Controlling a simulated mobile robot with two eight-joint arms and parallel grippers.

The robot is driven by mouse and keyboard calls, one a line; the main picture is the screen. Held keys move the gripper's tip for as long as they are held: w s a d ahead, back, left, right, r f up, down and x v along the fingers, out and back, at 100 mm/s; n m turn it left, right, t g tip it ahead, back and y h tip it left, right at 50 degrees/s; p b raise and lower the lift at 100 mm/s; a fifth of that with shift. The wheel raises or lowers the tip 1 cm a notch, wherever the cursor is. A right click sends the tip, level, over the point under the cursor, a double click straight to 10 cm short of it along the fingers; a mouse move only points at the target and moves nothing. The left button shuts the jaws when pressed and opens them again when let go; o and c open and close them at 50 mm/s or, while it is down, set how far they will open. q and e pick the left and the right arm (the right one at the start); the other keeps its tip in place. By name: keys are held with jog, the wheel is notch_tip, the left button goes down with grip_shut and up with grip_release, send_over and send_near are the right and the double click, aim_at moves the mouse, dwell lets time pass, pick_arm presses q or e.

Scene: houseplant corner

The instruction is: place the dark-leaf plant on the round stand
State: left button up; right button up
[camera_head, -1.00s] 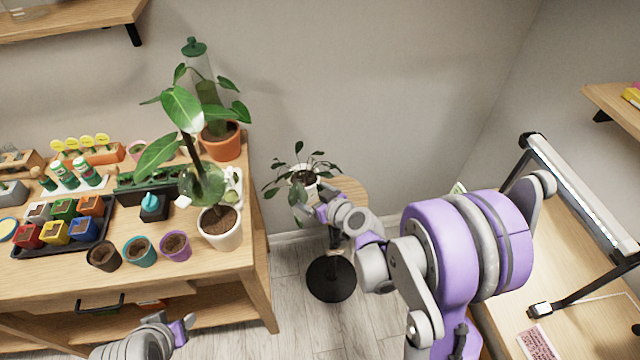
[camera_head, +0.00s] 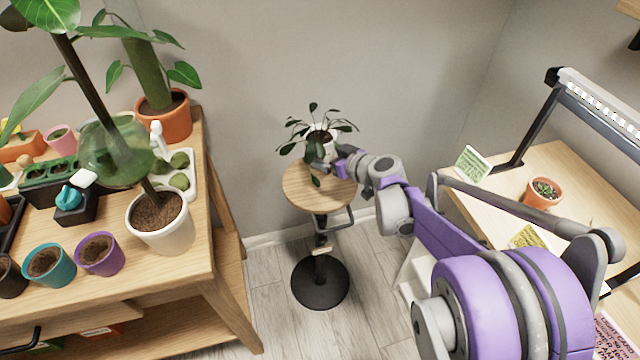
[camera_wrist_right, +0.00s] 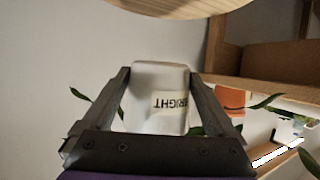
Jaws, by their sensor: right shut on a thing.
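The dark-leaf plant (camera_head: 318,128) has narrow dark green leaves and a white pot, seen over the back part of the round stand in the head view. My right gripper (camera_head: 338,163) is shut on this pot from the right. In the right wrist view the pot (camera_wrist_right: 160,95) sits between the two fingers (camera_wrist_right: 160,100), with a label reading "BRIGHT" upside down. The round stand (camera_head: 310,196) has a light wooden top, a dark post and a black disc base. In the wrist view wall shows between pot and stand top (camera_wrist_right: 190,6), so they look apart. My left gripper is out of view.
A wooden potting table (camera_head: 205,262) at left holds a large plant in a white pot (camera_head: 160,225), small coloured pots and a terracotta-potted plant (camera_head: 165,115). A desk (camera_head: 575,185) at right carries a lamp (camera_head: 540,115) and a small succulent (camera_head: 543,192). Bare wall lies behind the stand.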

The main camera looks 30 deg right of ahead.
aim_at(323, 183)
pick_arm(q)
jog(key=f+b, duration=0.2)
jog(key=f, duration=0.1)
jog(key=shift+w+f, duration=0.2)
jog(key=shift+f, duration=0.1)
pick_arm(e)
notch_tip(323, 183, down, 8)
jog(key=shift+f, duration=0.25)
pick_arm(q)
jog(key=shift+b, duration=0.3)
pick_arm(e)
jog(key=shift+f, duration=0.15)
jog(key=o, duration=1.4)
